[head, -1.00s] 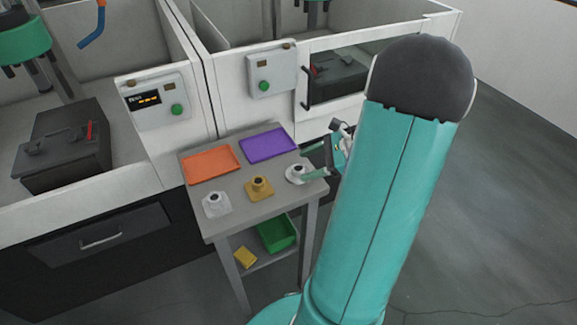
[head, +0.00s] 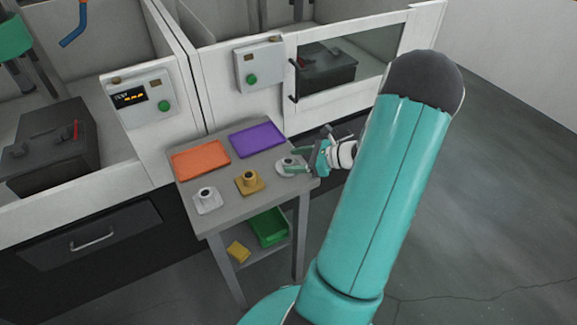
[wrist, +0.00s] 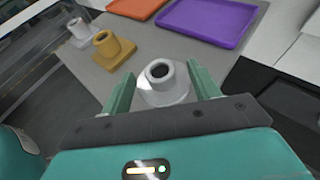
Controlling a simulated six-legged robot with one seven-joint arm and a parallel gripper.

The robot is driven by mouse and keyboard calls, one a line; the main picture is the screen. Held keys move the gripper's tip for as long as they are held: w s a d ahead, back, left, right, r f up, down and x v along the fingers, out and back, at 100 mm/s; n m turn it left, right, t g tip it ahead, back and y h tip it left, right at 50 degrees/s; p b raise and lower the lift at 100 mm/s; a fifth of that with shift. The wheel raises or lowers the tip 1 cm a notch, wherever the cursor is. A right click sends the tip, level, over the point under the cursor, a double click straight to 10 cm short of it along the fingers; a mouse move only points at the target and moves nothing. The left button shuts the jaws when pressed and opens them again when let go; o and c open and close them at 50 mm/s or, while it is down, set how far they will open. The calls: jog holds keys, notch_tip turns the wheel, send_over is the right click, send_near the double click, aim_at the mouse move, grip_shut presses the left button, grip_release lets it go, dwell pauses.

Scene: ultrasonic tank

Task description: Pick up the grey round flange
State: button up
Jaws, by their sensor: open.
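The grey round flange (wrist: 165,92), a pale round base with a hollow neck, stands upright at the right end of the small table. It also shows in the head view (head: 289,162). My gripper (wrist: 161,74) is open, with one green finger on each side of the flange. Small gaps seem to show between the fingers and the neck; whether a finger touches the base, I cannot tell. The near edge of the flange is hidden behind the gripper body in the wrist view.
A yellow flange (head: 249,182) and a light square-based flange (head: 207,201) stand to the left on the table (head: 228,212). An orange tray (head: 200,160) and a purple tray (head: 257,140) lie behind. A green bin (head: 268,227) sits on the lower shelf.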

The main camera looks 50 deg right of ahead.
aim_at(286, 161)
jog(key=x, duration=0.4)
jog(key=shift+w+a+f, duration=0.1)
jog(key=shift+w+f, duration=0.05)
jog(key=c, duration=1.2)
jog(key=shift+o, duration=0.2)
